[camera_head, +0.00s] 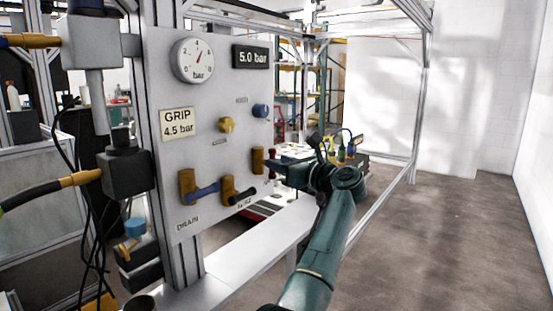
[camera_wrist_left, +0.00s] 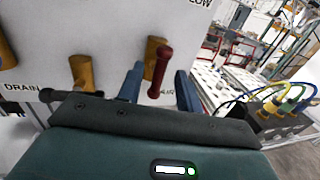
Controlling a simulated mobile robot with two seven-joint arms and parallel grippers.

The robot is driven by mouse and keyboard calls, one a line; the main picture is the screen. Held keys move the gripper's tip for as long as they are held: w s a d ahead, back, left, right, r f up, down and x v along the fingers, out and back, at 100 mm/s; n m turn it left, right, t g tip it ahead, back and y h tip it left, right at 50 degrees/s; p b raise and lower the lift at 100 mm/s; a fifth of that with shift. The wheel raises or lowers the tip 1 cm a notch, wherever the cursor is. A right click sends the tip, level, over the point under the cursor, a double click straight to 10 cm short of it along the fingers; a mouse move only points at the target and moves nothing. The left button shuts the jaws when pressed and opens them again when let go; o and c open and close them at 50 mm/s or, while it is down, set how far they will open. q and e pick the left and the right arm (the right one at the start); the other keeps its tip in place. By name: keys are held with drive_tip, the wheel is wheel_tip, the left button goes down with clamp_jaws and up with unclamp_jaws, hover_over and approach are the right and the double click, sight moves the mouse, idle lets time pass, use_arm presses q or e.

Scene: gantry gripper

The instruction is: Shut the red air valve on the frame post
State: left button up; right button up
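The red air valve has a brass body (camera_head: 257,160) at the lower right of the grey panel, with a red lever (camera_head: 271,164) beside it. In the left wrist view the red lever (camera_wrist_left: 160,72) hangs down, slightly tilted, in front of its brass body (camera_wrist_left: 153,52), by a partly hidden AIR label. My left gripper (camera_head: 278,167) is at the lever. In the wrist view its two blue fingers (camera_wrist_left: 160,87) stand apart on either side of the lever, with narrow gaps showing. My right gripper is not in view.
Two other valves, one with a blue lever (camera_head: 206,191) and one with a dark lever (camera_head: 241,197), sit left of the red one. A gauge (camera_head: 193,60) and a blue knob (camera_head: 260,110) are above. A pale ledge (camera_head: 262,245) runs below the panel. Floor at right is clear.

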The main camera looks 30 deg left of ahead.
use_arm(q)
drive_tip(key=shift+x, duration=1.1)
clamp_jaws()
